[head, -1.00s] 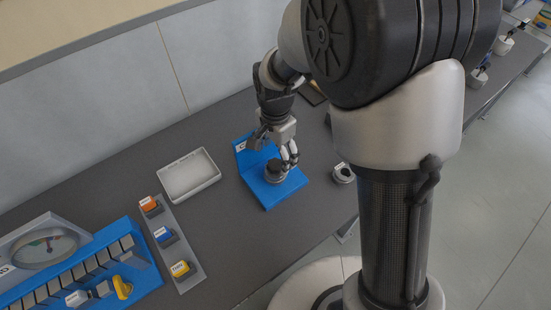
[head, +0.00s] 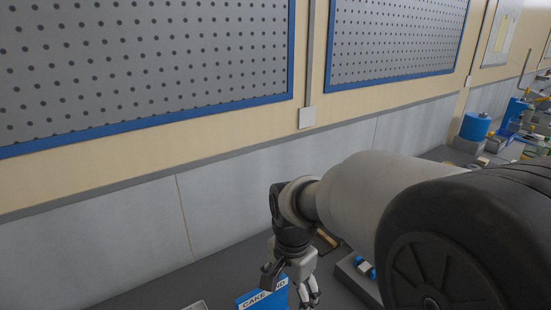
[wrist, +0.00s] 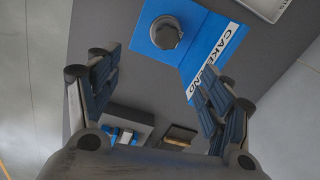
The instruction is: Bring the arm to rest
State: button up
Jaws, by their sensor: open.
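My gripper (head: 306,294) shows at the bottom of the head view, its fingers pointing down and partly cut off by the frame edge. In the wrist view my gripper (wrist: 163,70) has its two fingers wide apart with nothing between them. A blue stand (wrist: 203,30) labelled CAKE END lies beyond the fingers there, with a dark grey round part (wrist: 166,33) on its base. In the head view only the top of the blue stand (head: 262,296) shows, beside my gripper.
A grey bench (head: 215,270) runs along a panelled wall with pegboards (head: 140,50). A pale tray (wrist: 268,8) lies beyond the stand. A dark block with a blue-and-white part (wrist: 124,130) and a small brown-framed item (wrist: 178,136) sit on the bench. A blue canister (head: 475,126) stands farther right.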

jog(key=s+d+r+n+t, duration=0.2)
jog(key=s+d+r+n, duration=0.2)
jog(key=s, duration=0.5)
jog(key=s+d+r+n+t, duration=0.2)
jog(key=s+d+r+n, duration=0.3)
jog(key=s+d, duration=0.2)
jog(key=s, duration=0.2)
jog(key=shift+s+r, duration=0.25)
jog(key=shift+s, duration=0.05)
